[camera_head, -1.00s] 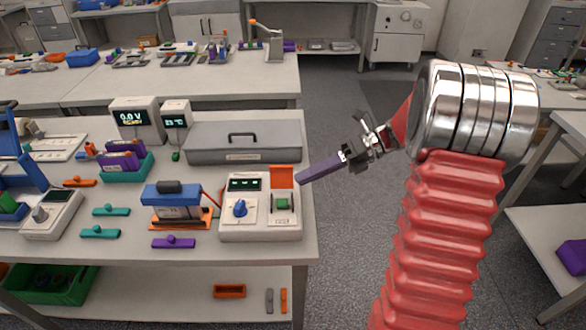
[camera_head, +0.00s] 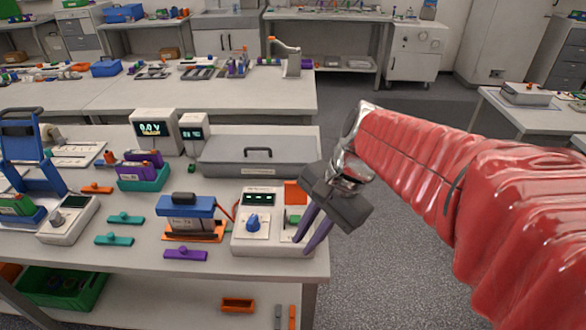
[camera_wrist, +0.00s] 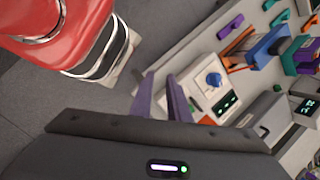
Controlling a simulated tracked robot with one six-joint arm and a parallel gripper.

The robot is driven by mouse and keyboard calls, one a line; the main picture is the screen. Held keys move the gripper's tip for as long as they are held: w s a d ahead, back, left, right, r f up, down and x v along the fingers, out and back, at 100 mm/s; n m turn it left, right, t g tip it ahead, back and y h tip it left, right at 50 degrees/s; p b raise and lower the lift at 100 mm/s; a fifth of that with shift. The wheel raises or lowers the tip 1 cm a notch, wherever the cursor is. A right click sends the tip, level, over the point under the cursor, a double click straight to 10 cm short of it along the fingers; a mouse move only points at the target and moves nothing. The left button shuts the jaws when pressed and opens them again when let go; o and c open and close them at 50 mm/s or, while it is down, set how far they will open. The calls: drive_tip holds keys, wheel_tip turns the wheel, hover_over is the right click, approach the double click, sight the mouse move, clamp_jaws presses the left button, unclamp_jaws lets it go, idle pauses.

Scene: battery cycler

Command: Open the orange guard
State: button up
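The white cycler unit (camera_head: 247,239) stands near the table's right front corner, with a small display and a blue knob (camera_head: 253,222). Its orange guard (camera_head: 296,193) stands raised at the back right of the unit. Part of a green piece (camera_head: 293,218) shows below it, partly behind my finger. My gripper (camera_head: 303,246) has two purple fingers, apart and empty, pointing down at the unit's right side. In the wrist view the fingers (camera_wrist: 161,78) show a narrow gap beside the unit (camera_wrist: 203,92), and the guard (camera_wrist: 207,120) shows beside a finger. I cannot tell whether they touch.
A grey lidded case (camera_head: 225,155) lies behind the unit. A blue-topped device on an orange base (camera_head: 205,237) stands to its left. Two display boxes (camera_head: 155,132) stand further back. The floor (camera_head: 400,260) right of the table is clear.

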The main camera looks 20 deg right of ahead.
drive_tip(key=s+n+t+h, duration=0.1)
drive_tip(key=n, duration=0.3)
drive_tip(key=s+r+n+t+h, duration=0.1)
drive_tip(key=s+n+t, duration=0.1)
drive_tip(key=n, duration=0.2)
drive_tip(key=s+r+n+t+h, duration=0.1)
drive_tip(key=s+n, duration=0.1)
drive_tip(key=n, duration=0.2)
drive_tip(key=shift+d+r+n+t+h, duration=0.25)
drive_tip(key=shift+d+n+t+h, duration=0.1)
drive_tip(key=shift+n+t+h, duration=0.05)
drive_tip(key=shift+s, duration=0.1)
